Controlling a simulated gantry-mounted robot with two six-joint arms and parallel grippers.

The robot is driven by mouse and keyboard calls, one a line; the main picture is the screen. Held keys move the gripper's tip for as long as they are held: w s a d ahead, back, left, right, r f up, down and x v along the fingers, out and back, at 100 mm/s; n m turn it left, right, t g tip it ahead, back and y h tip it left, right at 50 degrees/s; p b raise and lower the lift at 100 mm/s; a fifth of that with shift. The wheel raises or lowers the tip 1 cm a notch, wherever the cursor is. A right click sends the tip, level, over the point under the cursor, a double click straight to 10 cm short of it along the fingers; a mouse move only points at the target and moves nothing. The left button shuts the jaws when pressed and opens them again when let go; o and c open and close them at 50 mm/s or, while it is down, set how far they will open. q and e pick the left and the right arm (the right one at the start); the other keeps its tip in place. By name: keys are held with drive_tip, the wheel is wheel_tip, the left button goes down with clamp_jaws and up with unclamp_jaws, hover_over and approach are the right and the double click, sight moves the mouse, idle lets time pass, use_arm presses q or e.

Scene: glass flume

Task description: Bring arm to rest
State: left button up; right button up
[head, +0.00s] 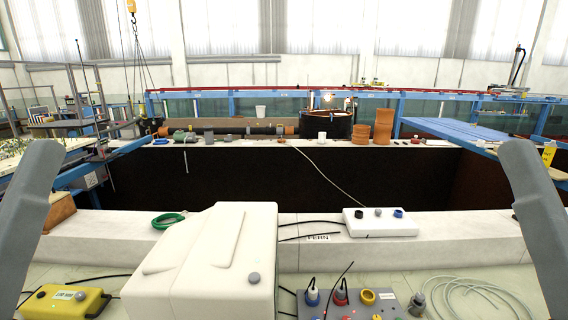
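My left arm (32,225) stands as a grey link at the left edge of the head view. My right arm (542,220) stands as a grey link at the right edge. Both links lean outward toward the bottom and are apart from the objects on the bench. Neither gripper is in the picture, so I cannot see their fingers or whether they hold anything.
A large white case (205,262) stands front centre-left. A yellow box (62,302) lies front left; a grey panel with coloured connectors (350,305) lies front centre. A white connector box (373,222) and a green coil (168,220) lie on the ledge before a dark pit (240,180).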

wheel_tip(320, 180, up, 26)
drive_tip(key=p, duration=2.2)
drive_tip(key=shift+f, duration=0.2)
